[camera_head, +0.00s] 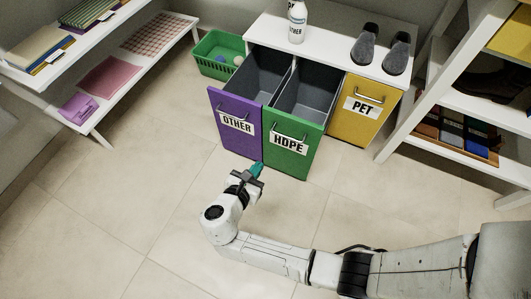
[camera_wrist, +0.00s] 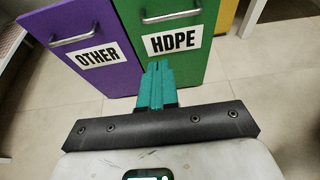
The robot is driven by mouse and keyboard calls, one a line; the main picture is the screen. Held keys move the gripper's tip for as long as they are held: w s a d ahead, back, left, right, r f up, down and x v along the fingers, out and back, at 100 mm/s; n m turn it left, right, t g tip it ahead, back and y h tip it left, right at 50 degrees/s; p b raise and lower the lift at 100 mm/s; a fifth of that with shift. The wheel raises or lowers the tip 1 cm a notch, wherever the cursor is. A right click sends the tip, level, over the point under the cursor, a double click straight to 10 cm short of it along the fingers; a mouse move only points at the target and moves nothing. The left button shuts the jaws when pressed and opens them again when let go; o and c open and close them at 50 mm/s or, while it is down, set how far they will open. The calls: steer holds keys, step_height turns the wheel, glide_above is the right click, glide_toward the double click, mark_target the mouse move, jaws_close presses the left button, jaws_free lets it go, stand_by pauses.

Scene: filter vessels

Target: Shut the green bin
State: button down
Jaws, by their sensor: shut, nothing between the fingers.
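The green bin (camera_head: 290,152) is a drawer front labelled HDPE with a metal bar handle near its top. It is pulled out of the white cabinet (camera_head: 330,55), and its grey inside shows. In the wrist view the green front (camera_wrist: 172,55) fills the upper middle. My gripper (camera_head: 257,169) has teal fingers and is shut and empty, low in front of the green bin near its left edge. In the wrist view my fingertips (camera_wrist: 158,68) overlap the lower green front, below the HDPE label. I cannot tell whether they touch it.
The purple OTHER bin (camera_head: 233,124) is also pulled out, left of the green one. The yellow PET bin (camera_head: 357,110) is at the right, flush with the cabinet. A bottle (camera_head: 297,22) and dark shoes (camera_head: 382,48) are on top. Shelves flank both sides; the floor in front is clear.

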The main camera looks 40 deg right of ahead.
steer(key=r+b+x, duration=0.2)
steer(key=b+x, duration=0.3)
steer(key=x, duration=0.7)
steer(key=shift+w+d, duration=0.2)
steer(key=shift+d, duration=0.55)
steer(key=shift+f, duration=0.1)
